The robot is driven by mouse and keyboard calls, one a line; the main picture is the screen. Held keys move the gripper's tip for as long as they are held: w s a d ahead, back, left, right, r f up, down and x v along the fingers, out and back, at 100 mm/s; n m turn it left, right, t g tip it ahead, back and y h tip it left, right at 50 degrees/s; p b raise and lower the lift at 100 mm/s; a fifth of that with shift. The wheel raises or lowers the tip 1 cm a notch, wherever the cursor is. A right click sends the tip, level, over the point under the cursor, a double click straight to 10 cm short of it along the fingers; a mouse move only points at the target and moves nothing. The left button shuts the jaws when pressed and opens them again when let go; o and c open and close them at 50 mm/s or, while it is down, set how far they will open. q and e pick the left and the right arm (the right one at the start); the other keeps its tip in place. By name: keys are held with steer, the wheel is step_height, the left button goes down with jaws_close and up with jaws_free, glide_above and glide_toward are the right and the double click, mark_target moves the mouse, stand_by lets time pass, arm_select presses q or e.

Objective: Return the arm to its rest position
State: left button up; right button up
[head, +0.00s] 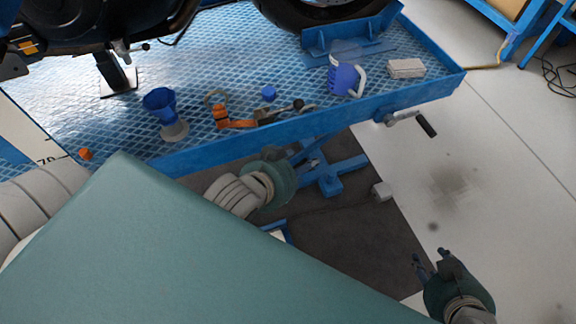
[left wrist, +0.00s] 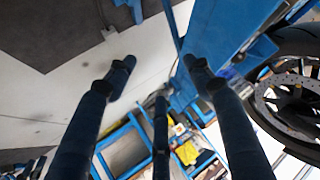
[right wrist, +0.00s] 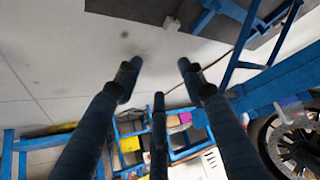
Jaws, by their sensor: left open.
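My left gripper (head: 312,158) is in the head view just below the front edge of the blue lift platform, partly hard to make out against the blue parts there. In the left wrist view its two fingers (left wrist: 160,66) are apart with nothing between them. My right gripper (head: 430,256) is at the lower right of the head view, above the pale floor. In the right wrist view its fingers (right wrist: 160,68) are spread and empty.
The lift platform (head: 310,130) carries a blue funnel (head: 160,100), an orange strap (head: 238,123), a blue jug (head: 343,78) and a pale block (head: 406,68). A crank handle (head: 426,125) sticks out at its right. A motorcycle tyre (head: 310,15) is above.

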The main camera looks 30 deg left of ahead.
arm_select(q)
steer(key=s+f+n+g, duration=0.2)
steer(key=s+f, duration=0.1)
steer(key=s, duration=0.3)
steer(key=shift+d+f+g, duration=0.2)
steer(key=shift+f+g, duration=0.1)
steer(key=shift+f, duration=0.1)
steer(key=shift+p, duration=0.8)
